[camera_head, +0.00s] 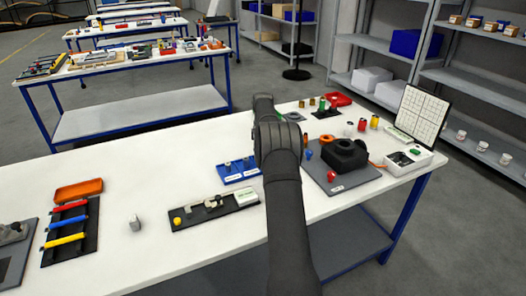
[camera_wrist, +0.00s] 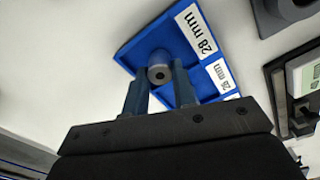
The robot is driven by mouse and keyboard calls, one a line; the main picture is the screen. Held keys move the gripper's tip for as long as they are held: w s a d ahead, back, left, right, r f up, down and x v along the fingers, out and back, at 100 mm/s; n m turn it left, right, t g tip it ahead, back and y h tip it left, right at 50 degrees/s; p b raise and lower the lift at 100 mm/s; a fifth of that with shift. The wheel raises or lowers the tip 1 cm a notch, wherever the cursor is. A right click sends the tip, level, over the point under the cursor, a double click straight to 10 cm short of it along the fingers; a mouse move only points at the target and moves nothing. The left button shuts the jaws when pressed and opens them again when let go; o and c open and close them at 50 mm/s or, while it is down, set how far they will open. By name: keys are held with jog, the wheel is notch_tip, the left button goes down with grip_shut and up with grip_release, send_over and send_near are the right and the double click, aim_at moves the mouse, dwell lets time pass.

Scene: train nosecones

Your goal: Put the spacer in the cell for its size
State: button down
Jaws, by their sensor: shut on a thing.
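The spacer (camera_wrist: 160,72), a grey cylinder with a small dark hole in its end, sits between the fingertips of my gripper (camera_wrist: 158,80). My gripper is shut on it. Behind it lies the blue sorting tray (camera_wrist: 128,57), with white labels reading 28 mm (camera_wrist: 195,28) and, less clearly, 26 mm (camera_wrist: 221,75). The spacer overlaps the cell by the 28 mm label; I cannot tell whether it is above or inside it. In the head view the blue tray (camera_head: 240,180) stands just left of my arm, with small grey pieces in it. My gripper is hidden there.
A dark tray (camera_head: 190,222) with a yellow piece and grey parts lies in front of the blue tray. A grey cylindrical piece (camera_head: 135,223) stands alone to the left. A dark block (camera_head: 345,153) on a grey mat is to the right. The table's back left is clear.

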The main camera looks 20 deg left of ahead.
jog(key=shift+f, duration=0.1)
jog(key=c, duration=1.2)
grip_release()
notch_tip(320, 180, up, 12)
jog(key=shift+r, duration=0.15)
notch_tip(320, 180, down, 12)
jog(key=shift+r, duration=1.75)
jog(key=shift+f, duration=0.1)
